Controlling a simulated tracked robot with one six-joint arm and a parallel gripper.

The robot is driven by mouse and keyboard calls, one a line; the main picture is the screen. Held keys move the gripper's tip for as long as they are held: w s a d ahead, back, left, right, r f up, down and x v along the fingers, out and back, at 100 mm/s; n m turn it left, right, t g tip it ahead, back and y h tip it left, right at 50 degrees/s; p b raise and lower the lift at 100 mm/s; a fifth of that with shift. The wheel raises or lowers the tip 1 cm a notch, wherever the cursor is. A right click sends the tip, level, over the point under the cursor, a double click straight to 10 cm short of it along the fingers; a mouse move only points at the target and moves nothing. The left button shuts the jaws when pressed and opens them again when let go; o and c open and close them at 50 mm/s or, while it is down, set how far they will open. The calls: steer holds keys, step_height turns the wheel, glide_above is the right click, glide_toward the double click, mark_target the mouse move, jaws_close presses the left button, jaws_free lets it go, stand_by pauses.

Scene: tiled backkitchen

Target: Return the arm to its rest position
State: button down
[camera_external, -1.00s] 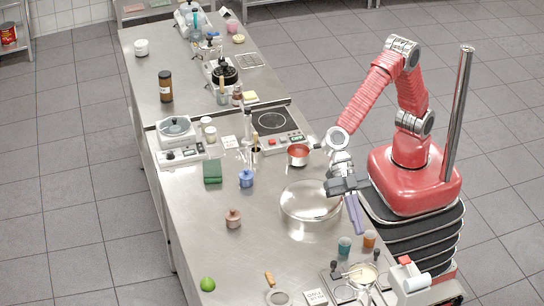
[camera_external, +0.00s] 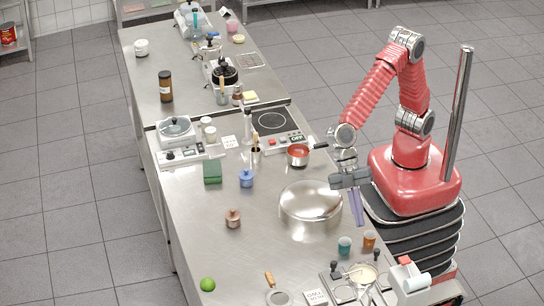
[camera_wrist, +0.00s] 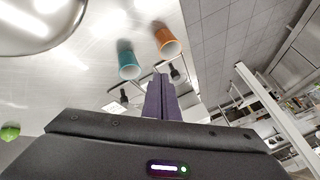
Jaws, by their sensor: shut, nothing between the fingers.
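My red arm stands at the right of the worktable in the external view, with its forearm bent down toward the table's right edge. My gripper (camera_external: 358,225) points down just right of the large steel bowl (camera_external: 311,208). Its two purple fingers are pressed together with nothing between them. In the wrist view the shut fingers (camera_wrist: 159,75) stick out past the dark gripper body, and the rim of the bowl (camera_wrist: 40,25) shows at the upper left.
A teal cup (camera_external: 344,245) and an orange cup (camera_external: 369,239) stand below my gripper on the steel table (camera_external: 275,245). A red saucepan (camera_external: 298,155) sits above the bowl, its handle toward my arm. Open floor lies right of my base.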

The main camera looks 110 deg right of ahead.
steer(key=s+d+r+m+t+h, duration=0.2)
steer(key=s+d+m, duration=0.1)
steer(key=d, duration=1)
steer(key=s+d+r+m+t+h, duration=0.2)
steer(key=s+d+m, duration=0.2)
steer(key=d, duration=1)
steer(key=s+d+r+m+t+h, duration=0.2)
steer(key=s+d, duration=0.5)
steer(key=d, duration=0.6)
steer(key=shift+s+d+r+m+h, duration=0.15)
steer(key=shift+r+m+h, duration=0.15)
steer(key=shift+m+h, duration=0.5)
